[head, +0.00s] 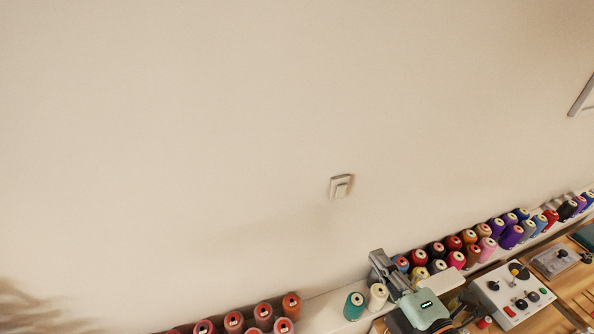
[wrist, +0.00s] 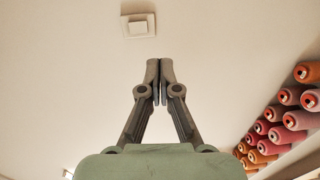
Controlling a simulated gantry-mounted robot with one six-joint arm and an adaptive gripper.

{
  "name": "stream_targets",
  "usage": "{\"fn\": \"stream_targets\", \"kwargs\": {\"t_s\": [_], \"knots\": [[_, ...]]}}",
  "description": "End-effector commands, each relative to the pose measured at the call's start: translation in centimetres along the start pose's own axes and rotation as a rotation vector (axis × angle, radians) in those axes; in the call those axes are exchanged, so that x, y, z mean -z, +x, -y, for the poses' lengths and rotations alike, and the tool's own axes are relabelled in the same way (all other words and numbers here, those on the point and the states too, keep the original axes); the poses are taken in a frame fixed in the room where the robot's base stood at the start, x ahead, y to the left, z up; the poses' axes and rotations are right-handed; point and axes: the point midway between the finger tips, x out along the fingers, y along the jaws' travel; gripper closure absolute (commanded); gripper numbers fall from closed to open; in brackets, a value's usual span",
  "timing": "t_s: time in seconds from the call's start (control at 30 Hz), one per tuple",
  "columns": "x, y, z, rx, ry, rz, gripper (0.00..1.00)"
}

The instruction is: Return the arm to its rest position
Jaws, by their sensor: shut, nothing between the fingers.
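My gripper (head: 377,258) shows at the lower middle right of the head view, with its grey fingers and pale green body in front of the shelf of thread spools. In the wrist view my gripper (wrist: 160,72) has its two dark fingers together at the tips, with nothing between them. The fingers point toward the pale wall, where a light switch (wrist: 138,26) sits beyond the tips and a little to the left. The rest of my arm is mostly out of the head view.
A white shelf (head: 325,313) runs along the wall. Several colored thread spools (head: 514,236) stand on it, on both sides of my gripper. A white box with black knobs (head: 512,292) stands at the lower right.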

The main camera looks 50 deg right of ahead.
Motion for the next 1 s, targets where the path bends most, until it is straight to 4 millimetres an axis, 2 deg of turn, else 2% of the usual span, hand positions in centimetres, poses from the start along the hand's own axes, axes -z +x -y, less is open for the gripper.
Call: {"fn": "stream_targets", "kwargs": {"t_s": [0.2,0.27,0.37,0.47,0.5,0.6,0.7,0.8,1.0], "knots": [[0.0,0.0,0.0,0.000,0.000,0.000,1.00],[1.0,0.4,0.2,0.010,0.030,-0.021,1.00],[5.3,1.7,0.9,0.064,0.173,-0.095,1.00],[12.6,2.8,2.2,0.179,0.417,-0.190,1.00],[15.7,2.9,2.7,0.235,0.523,-0.217,1.00],[22.3,2.2,3.9,0.367,0.751,-0.248,1.00],[27.3,0.9,4.9,0.478,0.929,-0.248,1.00],[31.4,-0.8,5.7,0.571,1.076,-0.233,1.00],[38.0,-4.8,6.8,0.733,1.324,-0.171,1.00]]}}
